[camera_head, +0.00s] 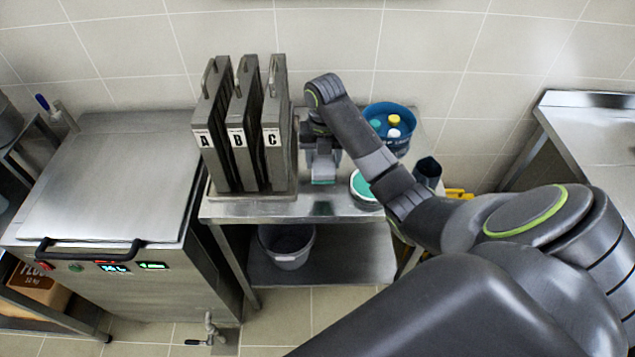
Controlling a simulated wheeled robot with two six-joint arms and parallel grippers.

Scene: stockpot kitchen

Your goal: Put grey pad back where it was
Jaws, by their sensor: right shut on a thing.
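My right gripper (322,168) points down over the steel table, just right of the panel labelled C. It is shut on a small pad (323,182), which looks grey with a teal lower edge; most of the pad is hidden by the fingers. I cannot tell whether the pad touches the tabletop. A round white-rimmed dish with a teal-green inside (364,187) stands just right of the gripper, partly covered by my right arm. My left gripper is not in view.
Upright steel panels A (210,135), B (242,135) and C (272,135) stand left of the gripper. A blue tub (401,112) with bottles and a dark cup (428,170) are at right. A grey bucket (287,248) sits on the lower shelf. A lidded steel cooker (115,180) is at left.

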